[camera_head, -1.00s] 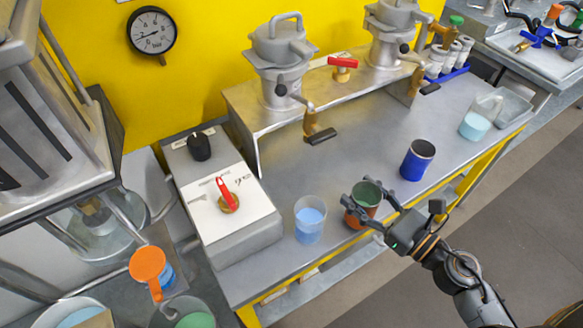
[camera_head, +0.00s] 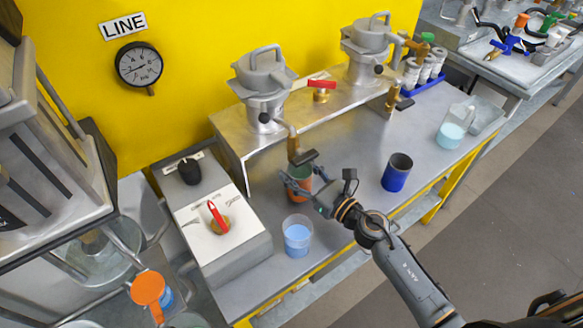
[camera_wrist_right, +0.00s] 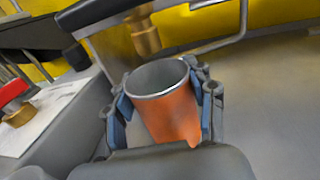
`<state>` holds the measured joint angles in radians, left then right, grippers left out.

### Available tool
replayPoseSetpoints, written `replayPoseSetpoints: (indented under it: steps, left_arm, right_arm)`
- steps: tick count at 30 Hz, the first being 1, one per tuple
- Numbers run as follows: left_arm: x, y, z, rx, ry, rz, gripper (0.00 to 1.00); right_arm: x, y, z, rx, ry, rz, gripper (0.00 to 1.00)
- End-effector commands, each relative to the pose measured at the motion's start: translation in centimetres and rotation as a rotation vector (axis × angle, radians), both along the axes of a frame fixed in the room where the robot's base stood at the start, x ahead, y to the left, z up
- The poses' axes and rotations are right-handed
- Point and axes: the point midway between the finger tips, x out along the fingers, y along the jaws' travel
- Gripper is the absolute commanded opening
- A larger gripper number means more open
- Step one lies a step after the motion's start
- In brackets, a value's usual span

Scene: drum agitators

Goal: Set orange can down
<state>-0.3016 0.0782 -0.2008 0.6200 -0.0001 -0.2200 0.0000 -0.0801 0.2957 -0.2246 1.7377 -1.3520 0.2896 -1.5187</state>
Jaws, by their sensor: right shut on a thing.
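The orange can (camera_head: 299,191) is an open-topped cup with a green-looking inside in the head view. My right gripper (camera_head: 305,184) is shut on it, with fingers on both sides. In the right wrist view, the can (camera_wrist_right: 173,112) sits between the blue-grey finger pads, its pale rim uppermost and its inside partly visible. The can is close under the black-handled tap (camera_head: 297,152) of the left drum, behind the beaker of blue liquid (camera_head: 297,238). I cannot tell whether its base touches the bench (camera_head: 345,155). My left gripper is out of view.
A blue can (camera_head: 396,174) stands to the right on the bench. A clear jug of blue liquid (camera_head: 451,131) is farther right. A control box with a red-handled knob (camera_head: 220,222) is at the left. Bare bench lies between the orange and blue cans.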

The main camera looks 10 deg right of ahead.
Motion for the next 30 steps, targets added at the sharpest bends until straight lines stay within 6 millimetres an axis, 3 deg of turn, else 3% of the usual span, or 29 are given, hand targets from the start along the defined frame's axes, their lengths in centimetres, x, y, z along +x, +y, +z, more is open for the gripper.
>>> replayPoseSetpoints:
  steps: [6, 11, 25, 26, 28, 30]
  left_arm:
    - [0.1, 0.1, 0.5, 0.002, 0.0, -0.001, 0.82]
    - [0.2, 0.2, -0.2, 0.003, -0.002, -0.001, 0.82]
    - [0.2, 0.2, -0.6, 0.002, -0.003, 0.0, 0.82]
    - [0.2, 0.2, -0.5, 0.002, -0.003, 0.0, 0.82]
    - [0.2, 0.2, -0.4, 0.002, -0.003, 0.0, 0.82]
    - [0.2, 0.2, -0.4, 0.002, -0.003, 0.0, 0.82]
  right_arm:
    - [2.1, 1.4, 0.2, 0.002, 0.0, 0.001, 0.17]
    - [2.0, 1.3, -1.4, 0.002, 0.001, 0.0, 0.17]
    - [1.9, 1.2, -1.9, 0.001, 0.001, 0.001, 0.17]
    - [1.9, 1.2, -1.8, 0.001, 0.001, 0.001, 0.59]
    - [1.9, 1.2, -1.8, 0.001, 0.001, 0.001, 0.73]
    - [1.9, 1.2, -1.8, 0.001, 0.001, 0.001, 0.78]
